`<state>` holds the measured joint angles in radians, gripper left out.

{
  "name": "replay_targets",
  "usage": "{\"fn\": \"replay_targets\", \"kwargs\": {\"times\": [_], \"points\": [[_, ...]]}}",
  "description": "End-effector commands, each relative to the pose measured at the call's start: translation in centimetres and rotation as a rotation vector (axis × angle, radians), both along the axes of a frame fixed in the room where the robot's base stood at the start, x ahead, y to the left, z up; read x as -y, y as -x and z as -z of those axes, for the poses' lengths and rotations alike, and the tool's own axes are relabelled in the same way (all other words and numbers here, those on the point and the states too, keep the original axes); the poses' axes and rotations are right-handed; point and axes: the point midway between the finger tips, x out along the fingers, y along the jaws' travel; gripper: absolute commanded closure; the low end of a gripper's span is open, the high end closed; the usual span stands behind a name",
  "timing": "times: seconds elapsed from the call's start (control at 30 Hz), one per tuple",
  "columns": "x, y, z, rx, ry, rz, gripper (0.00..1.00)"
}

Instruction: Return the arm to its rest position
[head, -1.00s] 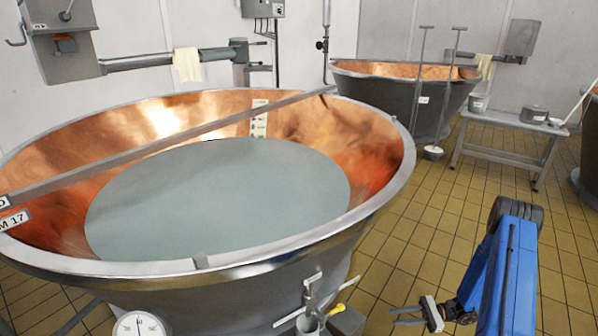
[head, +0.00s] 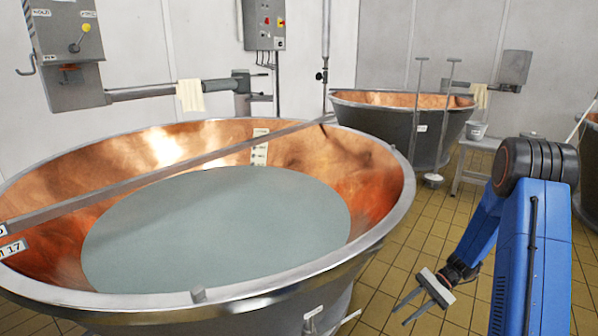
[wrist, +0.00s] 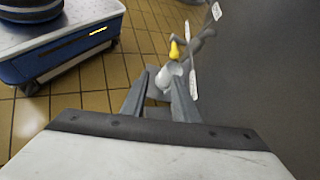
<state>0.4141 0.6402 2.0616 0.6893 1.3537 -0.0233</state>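My arm is blue, with a dark elbow joint, at the lower right of the head view. My gripper (head: 401,316) is at its lower end, to the right of the big copper vat (head: 385,215), pointing down and left. Its two fingers are apart and hold nothing that I can see. In the wrist view the gripper (wrist: 164,72) also shows parted fingers. Beyond them are a pale, cup-like thing (wrist: 168,80) and a yellow handle (wrist: 174,50) beside the vat's dark side.
The vat, holding pale liquid (head: 220,225), fills the left and middle. A second vat (head: 390,130) stands behind, and a low bench (head: 472,165) stands partly behind my arm. Tiled floor (head: 400,270) is open between the big vat and my arm.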

Motion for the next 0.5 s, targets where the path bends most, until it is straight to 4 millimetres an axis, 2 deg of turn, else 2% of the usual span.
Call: {"fn": "replay_targets", "kwargs": {"times": [0.1, 0.5], "points": [[-0.8, 0.9, -2.8, 0.052, 0.052, -0.049, 0.73], [-2.9, 4.8, -10.6, 0.222, 0.222, -0.199, 0.73]]}}
